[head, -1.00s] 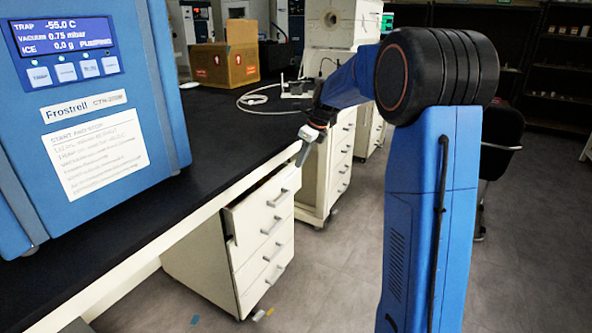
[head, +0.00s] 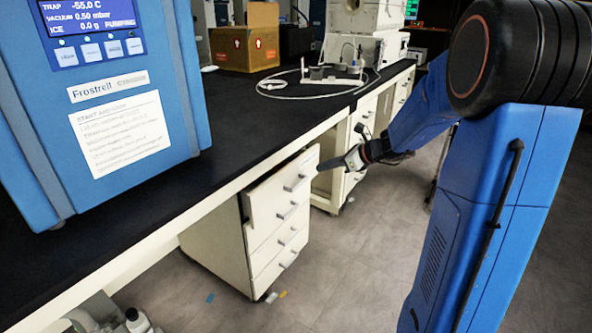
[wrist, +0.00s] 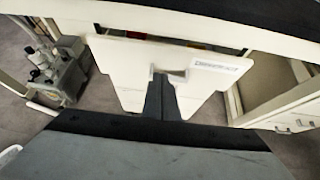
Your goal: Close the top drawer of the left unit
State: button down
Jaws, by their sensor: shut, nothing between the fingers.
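The left unit (head: 215,255) is a white cabinet of several drawers under the black bench. Its top drawer (head: 270,200) sticks out past the drawer fronts below it. The drawer's bar handle (head: 296,184) faces right. My gripper (head: 322,165) is beside the upper right of the drawer front, with its fingers together and empty. In the wrist view, the top drawer's white front (wrist: 125,68) carries a printed label. The shut fingers (wrist: 162,80) point at the front near the handle; I cannot tell whether they touch. A narrow coloured strip shows behind the front's upper edge.
The black bench top (head: 250,130) overhangs the drawers. It carries a blue freeze dryer (head: 120,130), a cardboard box (head: 245,45) and a cable. Another white drawer unit (head: 352,180) stands beyond.

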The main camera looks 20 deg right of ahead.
send_near(286, 167)
jog(key=shift+t, duration=0.3)
jog(key=f, duration=0.1)
jog(key=w+a+f, duration=0.1)
jog(key=f, duration=0.1)
jog(key=w+a+f, duration=0.1)
jog(key=shift+a+f, duration=0.2)
jog(key=shift+f, duration=0.05)
jog(key=shift+w+a, duration=0.3)
jog(key=shift+w, duration=0.05)
jog(key=w+a, duration=0.2)
jog(key=w, duration=0.1)
jog(key=shift+w+a, duration=0.25)
jog(key=shift+a, duration=0.15)
jog(key=shift+w+r, duration=0.1)
jog(key=shift+r, duration=0.05)
